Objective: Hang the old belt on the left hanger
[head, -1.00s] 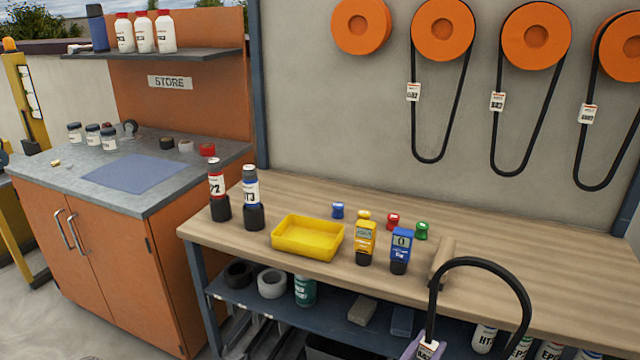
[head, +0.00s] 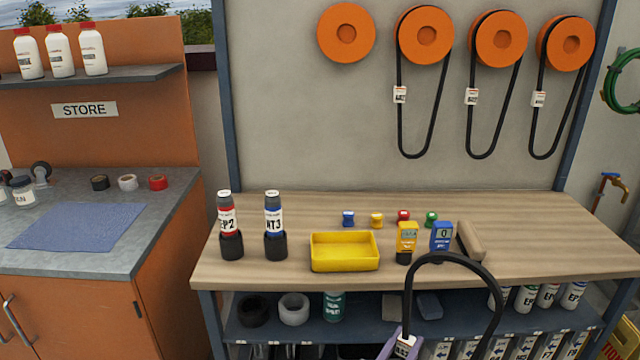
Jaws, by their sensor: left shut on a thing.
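The old belt (head: 452,259) is a black loop with a white tag, at the bottom right of centre in the head view. My left gripper (head: 398,347) is at the bottom edge, only partly in view, and is shut on the belt beside its tag. The belt arches up from it in front of the bench, and its lower part is cut off by the frame. The left hanger (head: 346,33) is an orange disc high on the wall, with no belt on it. The belt is well below and apart from it. My right gripper is not in view.
Three other orange hangers (head: 423,37) to the right each carry a hanging tagged belt. The wooden bench (head: 560,235) holds two dark bottles (head: 273,225), a yellow tray (head: 344,252), two meters (head: 440,237) and small coloured caps. The wall below the left hanger is clear.

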